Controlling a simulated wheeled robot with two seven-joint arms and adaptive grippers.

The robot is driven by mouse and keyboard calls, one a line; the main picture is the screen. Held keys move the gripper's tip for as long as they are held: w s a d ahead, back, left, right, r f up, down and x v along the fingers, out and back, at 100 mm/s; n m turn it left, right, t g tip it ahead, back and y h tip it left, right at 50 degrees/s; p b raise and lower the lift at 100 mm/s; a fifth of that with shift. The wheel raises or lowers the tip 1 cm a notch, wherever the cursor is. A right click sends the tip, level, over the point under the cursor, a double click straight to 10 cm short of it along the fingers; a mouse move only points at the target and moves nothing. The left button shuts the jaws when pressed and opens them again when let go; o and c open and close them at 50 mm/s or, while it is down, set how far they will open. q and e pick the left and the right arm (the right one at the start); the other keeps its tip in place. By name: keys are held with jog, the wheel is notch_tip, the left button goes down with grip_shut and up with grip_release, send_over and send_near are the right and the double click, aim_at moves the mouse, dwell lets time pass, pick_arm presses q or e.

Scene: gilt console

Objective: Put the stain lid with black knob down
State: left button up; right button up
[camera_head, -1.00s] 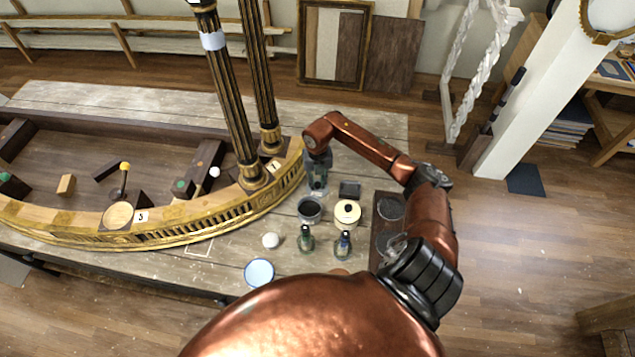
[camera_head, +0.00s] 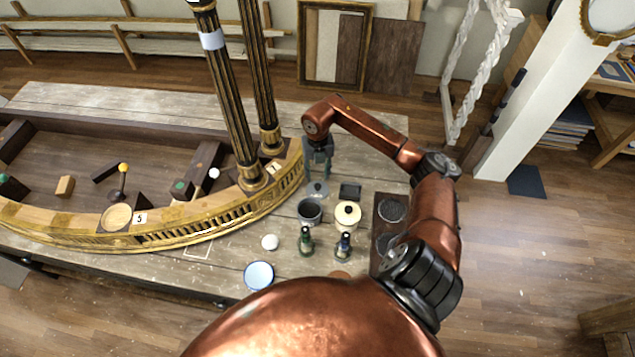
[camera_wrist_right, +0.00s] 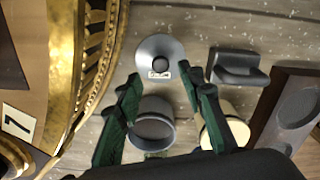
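The stain lid with black knob (camera_head: 317,188) is a grey disc lying on the table, knob up, behind the dark open pot. It also shows in the right wrist view (camera_wrist_right: 152,46), with its dark knob near the middle and a small label beside it. My right gripper (camera_head: 318,174) is above the lid. In the right wrist view its two green fingers (camera_wrist_right: 160,80) are spread apart with nothing between them, clear of the lid. My left gripper is not in view.
The gilt curved rail (camera_head: 230,214) rises close on the left. Two small bottles stand nearer.

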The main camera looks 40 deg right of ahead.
aim_at(317, 185)
jog(key=shift+r+b, duration=0.3)
jog(key=shift+r, duration=2.5)
jog(key=shift+a+f, duration=0.1)
